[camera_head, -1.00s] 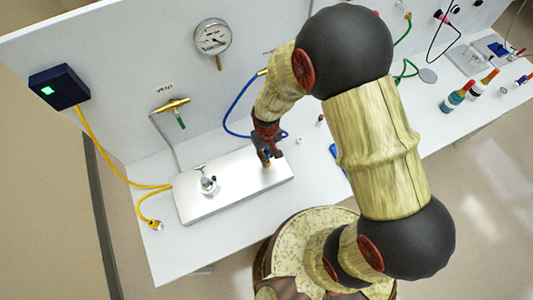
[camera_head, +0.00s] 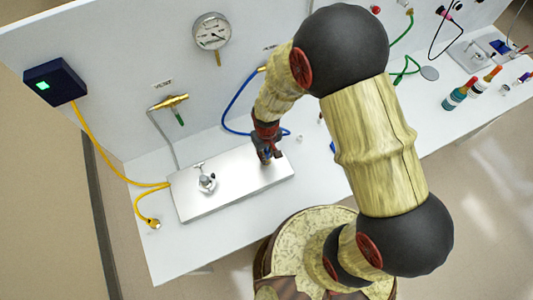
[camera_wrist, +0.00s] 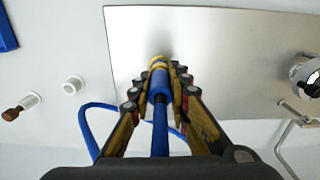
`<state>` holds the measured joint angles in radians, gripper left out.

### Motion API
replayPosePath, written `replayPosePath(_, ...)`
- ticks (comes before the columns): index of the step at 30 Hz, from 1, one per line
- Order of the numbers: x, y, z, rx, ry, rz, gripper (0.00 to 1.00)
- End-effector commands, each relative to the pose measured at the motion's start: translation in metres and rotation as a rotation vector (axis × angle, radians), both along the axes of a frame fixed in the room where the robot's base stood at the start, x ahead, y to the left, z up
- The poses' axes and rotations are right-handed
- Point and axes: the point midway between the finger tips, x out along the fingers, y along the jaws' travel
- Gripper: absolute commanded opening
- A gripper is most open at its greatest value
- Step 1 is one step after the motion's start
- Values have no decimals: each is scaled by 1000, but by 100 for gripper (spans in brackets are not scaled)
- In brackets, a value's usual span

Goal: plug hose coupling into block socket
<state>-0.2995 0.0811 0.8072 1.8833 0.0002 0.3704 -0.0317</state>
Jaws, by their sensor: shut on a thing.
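The silver block (camera_head: 230,197) lies on the bench; its plain top fills much of the wrist view (camera_wrist: 225,55). My gripper (camera_head: 266,155) is over the block's right end, pointing down. In the wrist view my gripper (camera_wrist: 159,80) is shut on the blue hose coupling (camera_wrist: 159,84), which has a brass-yellow end (camera_wrist: 158,62) against or just above the block top. The blue hose (camera_head: 236,103) loops from the back panel. The socket is hidden behind the coupling, so I cannot tell whether the end is inside it.
A clamp-like fitting (camera_head: 205,181) stands on the block's left part. A yellow cable (camera_head: 110,162) with a loose end lies left of the block. A gauge (camera_head: 212,31) and a valve (camera_head: 170,103) are on the panel. Small loose parts (camera_wrist: 72,86) lie beside the block.

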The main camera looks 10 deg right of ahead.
Motion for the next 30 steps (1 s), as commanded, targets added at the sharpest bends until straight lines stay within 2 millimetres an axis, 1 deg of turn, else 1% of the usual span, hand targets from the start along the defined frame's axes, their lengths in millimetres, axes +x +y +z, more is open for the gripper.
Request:
replayPosePath(4, 0, 0, -4, 0, 0, 0, 0)
replayPosePath(5, 0, 0, -3, 0, 0, 0, 20)
replayPosePath(15, 0, 0, -3, 0, 0, 0, 39)
replayPosePath(25, 0, 0, -1, 0, -1, 0, 39)
replayPosePath(28, 1, 0, 7, 1, -3, 0, 39)
replayPosePath(30, 2, 1, 17, 1, -4, 0, 39)
